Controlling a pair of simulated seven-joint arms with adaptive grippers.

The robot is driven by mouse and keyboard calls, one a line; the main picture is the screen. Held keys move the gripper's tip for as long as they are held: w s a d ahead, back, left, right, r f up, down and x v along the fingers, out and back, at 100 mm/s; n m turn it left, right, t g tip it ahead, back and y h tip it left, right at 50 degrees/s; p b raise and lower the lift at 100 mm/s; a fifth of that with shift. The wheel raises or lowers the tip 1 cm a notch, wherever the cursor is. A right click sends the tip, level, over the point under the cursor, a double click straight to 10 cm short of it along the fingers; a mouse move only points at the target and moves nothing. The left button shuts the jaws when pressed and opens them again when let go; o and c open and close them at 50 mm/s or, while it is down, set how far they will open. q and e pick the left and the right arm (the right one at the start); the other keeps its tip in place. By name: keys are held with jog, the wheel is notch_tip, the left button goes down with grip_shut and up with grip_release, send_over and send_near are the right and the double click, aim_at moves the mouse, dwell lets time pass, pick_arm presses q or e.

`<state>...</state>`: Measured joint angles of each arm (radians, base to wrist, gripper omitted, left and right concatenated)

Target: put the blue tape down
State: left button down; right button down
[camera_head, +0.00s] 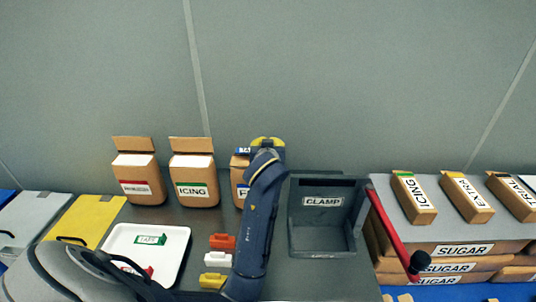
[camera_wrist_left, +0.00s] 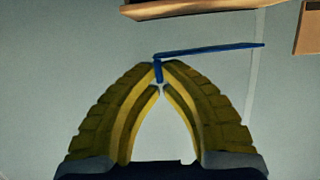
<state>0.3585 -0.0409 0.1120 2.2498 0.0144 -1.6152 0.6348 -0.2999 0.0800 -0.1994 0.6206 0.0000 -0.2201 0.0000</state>
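The blue tape (camera_head: 243,151) is a thin blue piece with a white label. In the left wrist view the blue tape (camera_wrist_left: 212,50) is seen nearly edge-on, with a short part bent down between the fingertips. My left gripper (camera_wrist_left: 160,74) has its yellow fingertips closed together on that part. In the head view my left gripper (camera_head: 267,145) is up beside the top of the third bag (camera_head: 240,188), and my arm hides much of that bag. A white tray (camera_head: 184,262) holds a green tape (camera_head: 150,239) and a red tape, partly hidden. My right gripper is out of view.
Two open bags (camera_head: 138,180) (camera_head: 192,181) stand left of the third. Orange (camera_head: 222,241), white (camera_head: 217,259) and yellow (camera_head: 212,281) clips lie right of the tray. A grey clamp box (camera_head: 322,240) with a red lever (camera_head: 392,228) stands right of my arm.

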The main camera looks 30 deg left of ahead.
pick_arm(q)
jog(key=shift+f, duration=1.75)
jog(key=c, duration=1.6)
grip_release()
jog(key=v, duration=0.7)
jog(key=shift+s+r, duration=0.15)
jog(key=shift+s, duration=0.1)
jog(key=shift+d, duration=0.1)
